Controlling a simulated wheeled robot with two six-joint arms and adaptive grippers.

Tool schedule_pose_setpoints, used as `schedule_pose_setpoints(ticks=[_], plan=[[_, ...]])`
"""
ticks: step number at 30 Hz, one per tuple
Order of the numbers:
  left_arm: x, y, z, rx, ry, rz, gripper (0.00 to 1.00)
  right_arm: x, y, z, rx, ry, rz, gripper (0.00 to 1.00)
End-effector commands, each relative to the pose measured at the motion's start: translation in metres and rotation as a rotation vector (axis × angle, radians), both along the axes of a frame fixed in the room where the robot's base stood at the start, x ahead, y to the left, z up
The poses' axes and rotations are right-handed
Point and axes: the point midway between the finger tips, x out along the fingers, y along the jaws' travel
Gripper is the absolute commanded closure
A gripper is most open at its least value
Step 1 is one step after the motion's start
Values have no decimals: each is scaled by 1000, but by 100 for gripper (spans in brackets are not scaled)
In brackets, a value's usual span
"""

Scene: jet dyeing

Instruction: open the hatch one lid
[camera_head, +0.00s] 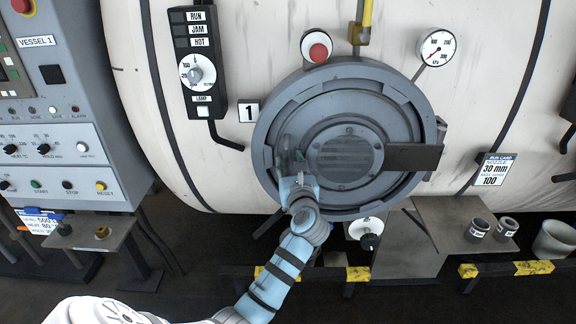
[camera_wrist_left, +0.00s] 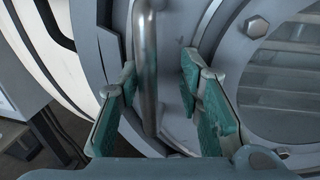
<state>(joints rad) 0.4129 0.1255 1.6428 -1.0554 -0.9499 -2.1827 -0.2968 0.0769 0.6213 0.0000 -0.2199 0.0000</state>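The hatch one lid (camera_head: 318,104) is a round grey disc on the pale vessel, beside the label "1". It sits flat against its opening and looks closed, with a slatted round centre. My left gripper (camera_head: 290,160) is at the left part of the lid. In the left wrist view, a metal bar handle (camera_wrist_left: 147,65) stands on the lid between the green-padded fingers of my left gripper (camera_wrist_left: 160,75). The fingers are apart, with visible gaps on both sides of the bar. The gripper largely hides the handle in the head view. My right gripper is not in view.
A dark bracket (camera_head: 414,157) crosses the lid's right edge. A shelf (camera_head: 452,213) with cups stands at lower right. A control cabinet (camera_head: 62,110) fills the left.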

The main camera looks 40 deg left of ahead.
Motion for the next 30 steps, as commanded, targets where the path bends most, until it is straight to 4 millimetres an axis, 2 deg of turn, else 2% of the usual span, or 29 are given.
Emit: schedule_pose_setpoints(ticks=[8,14,30], plan=[[-2,7,2,0,0,6,67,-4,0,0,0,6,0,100],[-2,7,2,0,0,7,99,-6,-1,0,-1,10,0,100],[-3,-1,-2,-5,3,38,100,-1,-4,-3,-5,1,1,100]])
